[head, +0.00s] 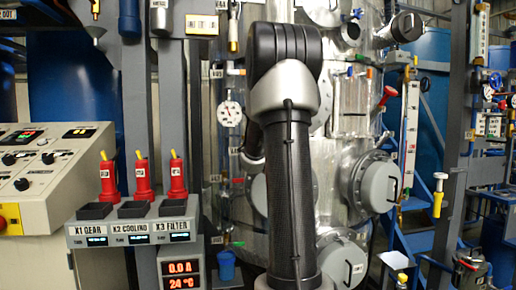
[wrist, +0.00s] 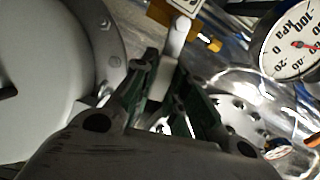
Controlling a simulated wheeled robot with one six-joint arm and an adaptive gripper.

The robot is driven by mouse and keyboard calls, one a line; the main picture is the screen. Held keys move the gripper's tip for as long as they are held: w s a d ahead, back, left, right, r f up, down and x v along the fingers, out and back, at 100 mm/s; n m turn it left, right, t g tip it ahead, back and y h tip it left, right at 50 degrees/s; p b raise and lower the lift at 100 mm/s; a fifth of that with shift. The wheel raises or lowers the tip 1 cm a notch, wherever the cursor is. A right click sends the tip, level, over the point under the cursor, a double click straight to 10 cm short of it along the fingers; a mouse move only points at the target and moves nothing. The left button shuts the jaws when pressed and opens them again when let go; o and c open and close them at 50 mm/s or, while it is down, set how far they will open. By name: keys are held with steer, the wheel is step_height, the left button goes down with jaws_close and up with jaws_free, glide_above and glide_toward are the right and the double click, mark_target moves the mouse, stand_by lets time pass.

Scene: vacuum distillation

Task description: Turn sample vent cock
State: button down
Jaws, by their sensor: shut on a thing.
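In the wrist view, my gripper (wrist: 170,82) is shut on a pale lever (wrist: 177,40), which looks like the handle of the sample vent cock. The lever runs down between the two dark green-black fingers. Above it is a brass valve body (wrist: 159,11) with a brass fitting on its right and a white tag (wrist: 186,4), whose text I cannot read. In the head view, my arm stands in the middle, and it hides my gripper and the cock.
A vacuum gauge (wrist: 296,44) is close on the right in the wrist view. A large round grey flange (wrist: 62,75) is close on the left. Shiny metal lies behind. In the head view, the control console (head: 50,165) and red-handled sockets (head: 143,178) stand on the left.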

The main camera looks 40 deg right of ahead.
steer(key=shift+f+m, duration=0.7)
steer(key=shift+m, duration=0.5)
steer(key=c, duration=1.4)
jaws_free()
steer(key=v, duration=1.2)
steer(key=shift+s+d, duration=0.1)
